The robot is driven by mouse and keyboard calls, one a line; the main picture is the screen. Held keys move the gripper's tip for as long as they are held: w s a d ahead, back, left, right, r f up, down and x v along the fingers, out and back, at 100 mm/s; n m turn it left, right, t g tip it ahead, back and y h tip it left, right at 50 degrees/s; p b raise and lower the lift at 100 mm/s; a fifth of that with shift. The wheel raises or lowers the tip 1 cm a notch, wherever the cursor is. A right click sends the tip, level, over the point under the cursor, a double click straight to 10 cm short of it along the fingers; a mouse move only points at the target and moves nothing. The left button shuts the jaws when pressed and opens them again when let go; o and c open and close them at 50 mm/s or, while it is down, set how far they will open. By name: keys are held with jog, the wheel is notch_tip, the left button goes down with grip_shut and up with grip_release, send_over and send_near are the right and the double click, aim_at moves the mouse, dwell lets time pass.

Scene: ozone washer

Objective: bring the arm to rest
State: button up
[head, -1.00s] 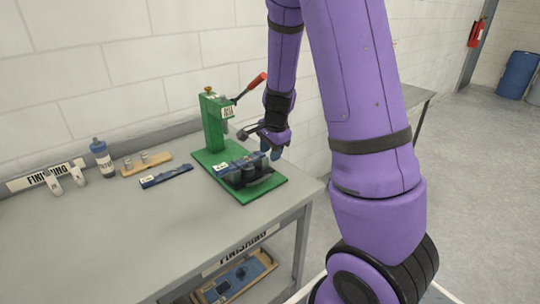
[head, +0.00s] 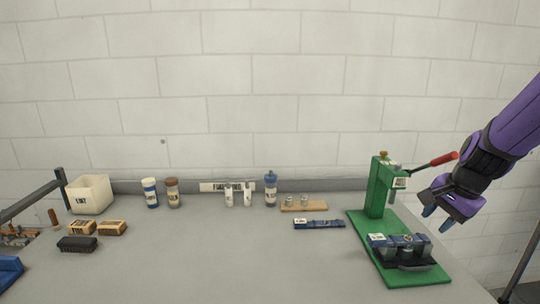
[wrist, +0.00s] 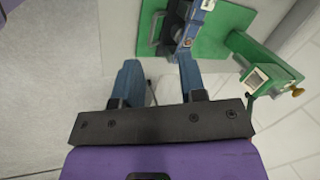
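My gripper (head: 436,210) is at the right of the head view, raised above the bench and to the right of the green press. Its two blue fingers stand apart with nothing between them; the wrist view shows the same gap (wrist: 158,82). The green press (head: 378,188) has a red-tipped lever and a green base plate. A dark fixture with a blue strip (head: 402,246) sits on that plate, below and left of my gripper. In the wrist view, the press (wrist: 262,62) lies beyond the fingers, apart from them.
The grey bench (head: 200,262) has a clear middle. A second blue strip (head: 318,224) and a wooden block (head: 304,207) lie left of the press. Bottles (head: 270,188), a white bin (head: 90,194) and brushes (head: 77,244) stand further left. A block wall (head: 230,90) rises behind.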

jog(key=s+a+r+n+t, duration=0.1)
jog(key=s+a+r+n, duration=0.3)
jog(key=s, duration=0.6)
jog(key=s+a+r+n+t+h, duration=0.1)
jog(key=s+a+r+n, duration=0.3)
jog(key=s+r+n, duration=0.4)
notch_tip(320, 180, up, 2)
jog(key=shift+s+r+n+h, duration=0.15)
jog(key=shift+s+n+h, duration=0.15)
jog(key=shift+s, duration=0.9)
